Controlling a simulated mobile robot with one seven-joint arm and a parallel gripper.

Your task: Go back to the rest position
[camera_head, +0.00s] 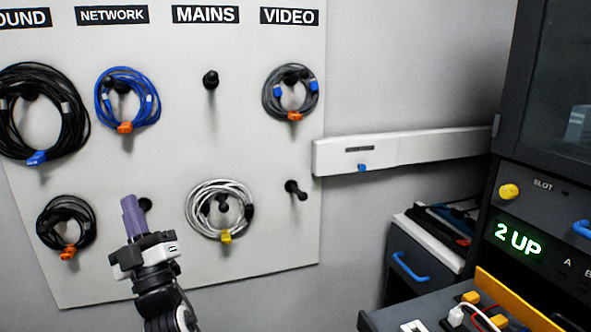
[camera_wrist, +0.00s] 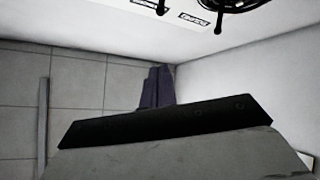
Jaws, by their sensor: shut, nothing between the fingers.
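My gripper (camera_head: 131,213) is in front of the lower left of the cable board (camera_head: 262,140) in the head view. Its purple fingers point up and are shut with nothing between them. They stand close to a black peg (camera_head: 146,205) in the picture and partly cover it. In the wrist view the purple fingers (camera_wrist: 156,88) also show together, with wall and tiled floor around them. No cable touches the gripper in either view.
Coiled cables hang on the board, such as a blue one (camera_head: 127,97) under NETWORK and a white one (camera_head: 220,209) at lower middle. The MAINS peg (camera_head: 210,80) is bare. A dark rack (camera_head: 540,200) and a bench (camera_head: 440,305) with plugs stand at right.

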